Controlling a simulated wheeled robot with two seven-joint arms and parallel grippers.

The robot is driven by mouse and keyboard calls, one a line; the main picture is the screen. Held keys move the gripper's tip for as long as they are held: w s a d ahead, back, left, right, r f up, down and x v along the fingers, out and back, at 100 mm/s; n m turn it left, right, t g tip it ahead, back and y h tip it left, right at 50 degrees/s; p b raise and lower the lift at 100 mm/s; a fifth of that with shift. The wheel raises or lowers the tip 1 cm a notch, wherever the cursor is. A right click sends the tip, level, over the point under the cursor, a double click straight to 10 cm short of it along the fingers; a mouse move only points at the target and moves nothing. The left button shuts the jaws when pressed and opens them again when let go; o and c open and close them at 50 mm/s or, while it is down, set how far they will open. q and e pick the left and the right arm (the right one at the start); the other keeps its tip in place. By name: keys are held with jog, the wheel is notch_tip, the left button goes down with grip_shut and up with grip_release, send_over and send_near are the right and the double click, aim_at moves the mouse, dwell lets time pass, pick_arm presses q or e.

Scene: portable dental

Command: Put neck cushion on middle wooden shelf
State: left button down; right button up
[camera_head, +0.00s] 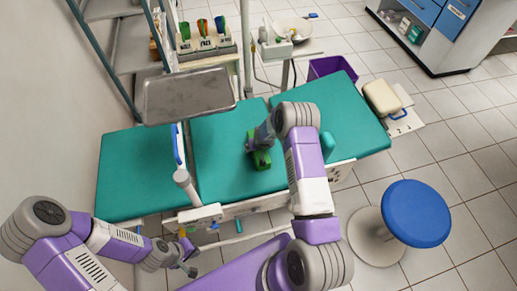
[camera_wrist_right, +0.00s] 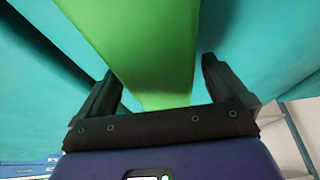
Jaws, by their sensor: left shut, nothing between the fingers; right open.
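A bright green piece (camera_head: 262,161), which looks like the neck cushion, lies on the teal dental bed (camera_head: 222,180). My right gripper (camera_head: 258,148) is over it, partly hiding it. In the right wrist view the green piece (camera_wrist_right: 158,60) reaches between the two open fingers of my right gripper (camera_wrist_right: 160,85); I cannot tell whether they touch it. My left gripper (camera_head: 188,266) is shut and empty, low in front of the bed. A shelf rack (camera_head: 130,45) stands at the upper left; I cannot make out a middle wooden shelf on it.
A metal tray (camera_head: 188,95) hangs over the bed's far edge. A beige cushion (camera_head: 381,97) lies at the bed's right end. A blue stool (camera_head: 415,213) stands at the right. A purple bin (camera_head: 332,67) and a blue-and-white cabinet (camera_head: 440,30) are beyond the bed.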

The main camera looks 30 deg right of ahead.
jog(key=shift+w+f, duration=0.25)
jog(key=shift+f, duration=0.25)
jog(key=shift+c, duration=0.5)
